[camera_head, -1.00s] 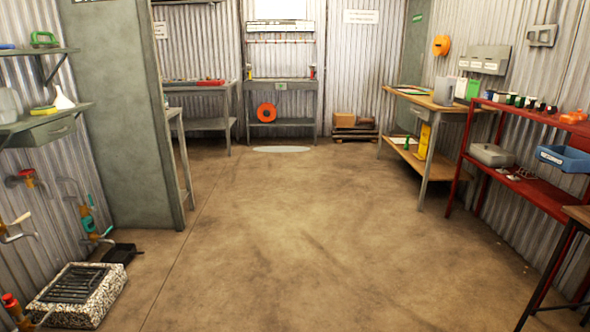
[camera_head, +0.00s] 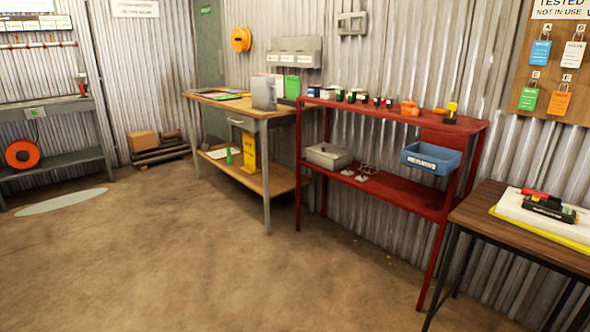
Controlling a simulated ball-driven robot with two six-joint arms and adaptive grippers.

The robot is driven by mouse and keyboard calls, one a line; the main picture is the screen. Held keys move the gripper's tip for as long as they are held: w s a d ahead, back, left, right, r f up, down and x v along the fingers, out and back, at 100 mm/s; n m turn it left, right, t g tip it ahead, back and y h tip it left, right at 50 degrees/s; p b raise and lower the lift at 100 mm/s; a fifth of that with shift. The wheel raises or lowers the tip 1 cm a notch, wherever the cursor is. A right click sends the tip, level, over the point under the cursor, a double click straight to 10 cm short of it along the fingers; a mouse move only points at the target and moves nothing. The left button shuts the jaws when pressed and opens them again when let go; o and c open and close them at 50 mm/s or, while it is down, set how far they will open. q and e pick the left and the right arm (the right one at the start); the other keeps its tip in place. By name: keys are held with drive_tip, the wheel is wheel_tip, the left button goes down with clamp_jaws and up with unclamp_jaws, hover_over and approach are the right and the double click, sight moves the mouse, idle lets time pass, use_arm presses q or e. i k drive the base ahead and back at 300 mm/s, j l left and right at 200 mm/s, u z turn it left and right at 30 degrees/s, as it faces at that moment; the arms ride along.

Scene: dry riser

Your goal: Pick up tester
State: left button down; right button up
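A dark handheld device with yellow-green trim (camera_head: 547,208), which looks like the tester, lies at the right side of the head view. A red and black probe-like piece (camera_head: 535,193) lies just behind it, close to it or touching. Both rest on a white and yellow pad (camera_head: 510,208) on a small brown-topped table (camera_head: 490,222). Neither of my grippers shows in the head view.
A red shelf unit (camera_head: 402,197) with a blue bin (camera_head: 431,158) stands left of the small table. A wooden bench (camera_head: 265,112) stands further back. A tag board (camera_head: 560,97) hangs on the wall. The floor (camera_head: 190,260) in front is clear.

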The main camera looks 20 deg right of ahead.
sight(552, 208)
drive_tip(key=i+l+z, duration=0.2)
drive_tip(key=z, duration=0.2)
drive_tip(key=i+z, duration=0.95)
drive_tip(key=z, duration=0.2)
